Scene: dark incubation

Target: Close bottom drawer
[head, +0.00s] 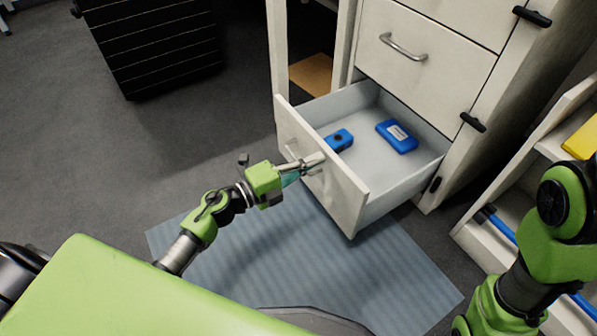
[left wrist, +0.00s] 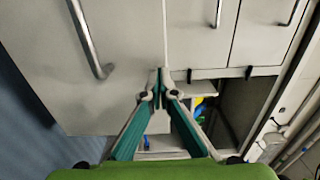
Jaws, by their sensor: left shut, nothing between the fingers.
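The bottom drawer (head: 345,200) of the white cabinet stands pulled out in the head view, with its light grey inside showing. Two blue objects lie in it: one (head: 340,140) near the front panel and one with a pale label (head: 397,136) farther back. My left gripper (head: 316,160) is shut and empty at the outer face of the drawer front, by its handle (head: 292,152), which it partly hides. I cannot tell whether it touches the panel. In the left wrist view the closed fingertips (left wrist: 160,76) point at pale panels. My right gripper is out of view.
A closed drawer with a metal handle (head: 403,46) is above the open one. A blue ribbed mat (head: 300,245) lies on the floor below. An open shelf (head: 490,235) stands at the right, and a black cabinet (head: 155,45) at the back left.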

